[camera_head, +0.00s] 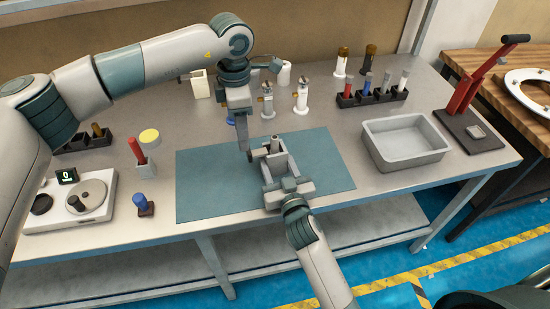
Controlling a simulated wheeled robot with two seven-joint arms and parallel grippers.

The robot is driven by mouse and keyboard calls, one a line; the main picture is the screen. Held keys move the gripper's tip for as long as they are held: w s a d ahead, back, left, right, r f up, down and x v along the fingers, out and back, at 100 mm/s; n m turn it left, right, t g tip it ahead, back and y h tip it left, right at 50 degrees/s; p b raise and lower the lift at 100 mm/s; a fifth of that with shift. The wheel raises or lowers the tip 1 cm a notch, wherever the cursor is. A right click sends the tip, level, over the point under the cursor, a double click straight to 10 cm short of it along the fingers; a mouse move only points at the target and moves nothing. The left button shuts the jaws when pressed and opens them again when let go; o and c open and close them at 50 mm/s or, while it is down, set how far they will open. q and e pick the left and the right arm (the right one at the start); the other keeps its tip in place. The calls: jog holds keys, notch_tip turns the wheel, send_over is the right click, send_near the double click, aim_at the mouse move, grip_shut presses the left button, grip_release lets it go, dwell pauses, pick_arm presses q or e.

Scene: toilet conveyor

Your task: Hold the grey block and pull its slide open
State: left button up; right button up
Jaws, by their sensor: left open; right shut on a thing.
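The grey block (277,163) is on the teal mat (210,187), near its middle, with a small upright post on its far end. My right gripper (288,187) comes in from the front and is shut on the near part of the block. My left gripper (246,150) points down just left of the block's far end, open. Whether it touches the block I cannot tell. The slide cannot be made out apart from the block at this size, and my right gripper partly hides the near end.
A grey bin (405,160) stands right of the mat, with a red-handled press (475,90) beyond it. Several small bottles and a black rack (372,97) stand behind. A scale (75,208) and a blue-topped stamp (142,204) are at left. The mat's left part is clear.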

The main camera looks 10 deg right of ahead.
dwell(0.4)
jog(key=o, duration=1.3)
jog(key=shift+c, duration=0.2)
jog(key=shift+s+d, duration=0.15)
jog(key=shift+s, duration=2.85)
jog(key=shift+s+d, duration=0.1)
jog(key=shift+s, duration=2.9)
